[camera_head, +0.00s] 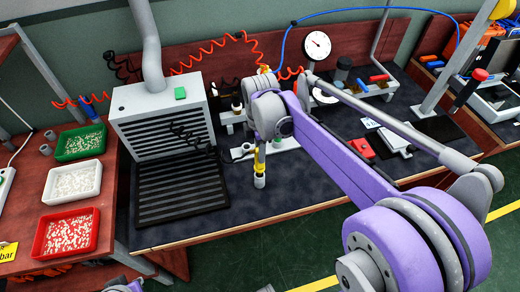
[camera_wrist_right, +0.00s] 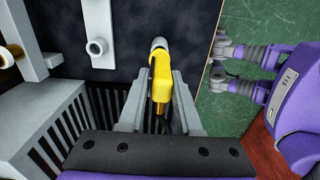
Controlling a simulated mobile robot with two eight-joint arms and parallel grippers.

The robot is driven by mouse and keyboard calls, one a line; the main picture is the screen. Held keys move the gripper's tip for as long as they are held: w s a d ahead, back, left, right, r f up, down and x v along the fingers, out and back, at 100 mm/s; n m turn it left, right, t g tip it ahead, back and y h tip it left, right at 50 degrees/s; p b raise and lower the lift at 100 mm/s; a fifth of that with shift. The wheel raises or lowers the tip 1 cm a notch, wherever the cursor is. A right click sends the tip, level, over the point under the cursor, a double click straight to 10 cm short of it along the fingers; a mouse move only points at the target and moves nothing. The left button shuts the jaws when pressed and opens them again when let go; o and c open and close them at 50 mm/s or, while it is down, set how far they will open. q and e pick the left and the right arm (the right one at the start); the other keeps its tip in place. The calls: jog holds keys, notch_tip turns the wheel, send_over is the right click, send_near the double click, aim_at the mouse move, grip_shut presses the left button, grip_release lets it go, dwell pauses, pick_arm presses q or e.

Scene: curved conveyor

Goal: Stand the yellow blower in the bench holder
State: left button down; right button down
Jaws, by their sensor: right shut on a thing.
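The yellow blower (camera_wrist_right: 161,78) is between the fingers of my right gripper (camera_wrist_right: 158,100) in the right wrist view, with its pale grey end pointing away from the wrist. In the head view, the yellow blower (camera_head: 259,166) hangs roughly upright below my right wrist, its grey end (camera_head: 259,181) over the dark bench mat. The arm hides most of this gripper there. A white bracket with a round ring (camera_wrist_right: 97,47), which looks like the bench holder, is left of and apart from the blower. Only a grey part of my left arm (camera_head: 124,286) shows at the bottom edge; its jaws are unclear.
A grey slatted box (camera_head: 165,115) with a dark grille stands left on the bench. Green, white and red trays (camera_head: 66,232) are on the left table. A red block (camera_head: 362,148), a gauge (camera_head: 317,45) and hoses are behind and right. The front mat is mostly clear.

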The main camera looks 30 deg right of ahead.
jog(key=shift+f+b, duration=1.05)
jog(key=shift+f, duration=0.65)
jog(key=c, duration=0.5)
grip_release()
jog(key=shift+r, duration=0.1)
notch_tip(320, 180, up, 11)
jog(key=shift+f+p, duration=0.15)
jog(key=shift+p, duration=0.45)
jog(key=s+a+f+m+t+p, duration=0.1)
jog(key=s+a+f+m, duration=0.1)
jog(key=s+m, duration=0.3)
jog(key=s+a+f+m+t+p, duration=0.2)
jog(key=s+f+m, duration=0.1)
jog(key=s+m, duration=0.2)
jog(key=s+a+f+m+t+p, duration=0.1)
jog(key=s+a+f+m+t, duration=0.1)
jog(key=s+m, duration=0.3)
jog(key=shift+s+a+f+p, duration=0.2)
jog(key=shift+a+f+p, duration=0.1)
jog(key=shift+a+f, duration=0.2)
